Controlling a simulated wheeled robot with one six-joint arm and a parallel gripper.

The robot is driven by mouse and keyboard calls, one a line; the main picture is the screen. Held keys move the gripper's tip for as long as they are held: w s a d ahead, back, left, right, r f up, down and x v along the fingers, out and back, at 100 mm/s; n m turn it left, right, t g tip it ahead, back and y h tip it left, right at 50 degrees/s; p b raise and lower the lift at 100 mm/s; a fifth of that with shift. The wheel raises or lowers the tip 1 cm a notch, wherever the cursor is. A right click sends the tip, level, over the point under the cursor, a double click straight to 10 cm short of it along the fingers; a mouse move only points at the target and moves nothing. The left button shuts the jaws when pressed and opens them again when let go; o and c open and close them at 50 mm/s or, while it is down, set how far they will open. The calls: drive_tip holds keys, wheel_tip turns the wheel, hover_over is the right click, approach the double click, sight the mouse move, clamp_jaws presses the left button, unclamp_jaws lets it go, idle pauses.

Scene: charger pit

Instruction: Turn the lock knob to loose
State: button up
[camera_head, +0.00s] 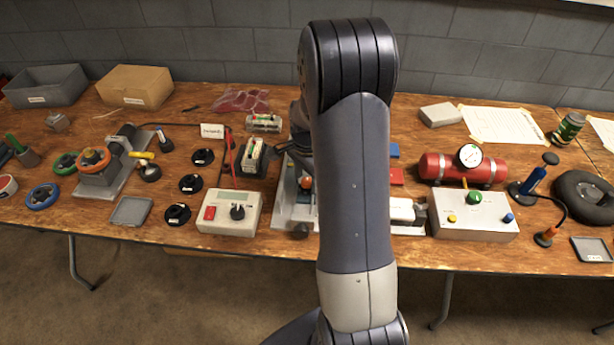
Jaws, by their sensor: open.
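A silver metal fixture (283,212) stands at the front middle of the bench, partly hidden behind my raised arm. A small orange-red knob (306,183) shows on it, close to the arm's left edge. I cannot tell for certain that this is the lock knob, and no lock or loose marking can be read. A dark part of my arm shows above the fixture, left of the large link.
A beige box with a black dial (238,213) and black labelled discs (191,183) lie left of the fixture. A battery pack (254,155) stands behind the box. Right of my arm are a red cylinder with gauge (446,169) and a white control box (474,221).

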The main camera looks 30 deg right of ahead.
drive_tip(key=shift+c, duration=0.2)
drive_tip(key=c, duration=0.9)
drive_tip(key=shift+c, duration=0.2)
drive_tip(key=n, duration=0.4)
drive_tip(key=shift+n+b, duration=0.3)
drive_tip(key=shift+n, duration=0.1)
drive_tip(key=n, duration=0.4)
drive_tip(key=shift+n, duration=0.3)
drive_tip(key=n, duration=0.4)
drive_tip(key=shift+n+b, duration=0.3)
drive_tip(key=shift+n, duration=1.8)
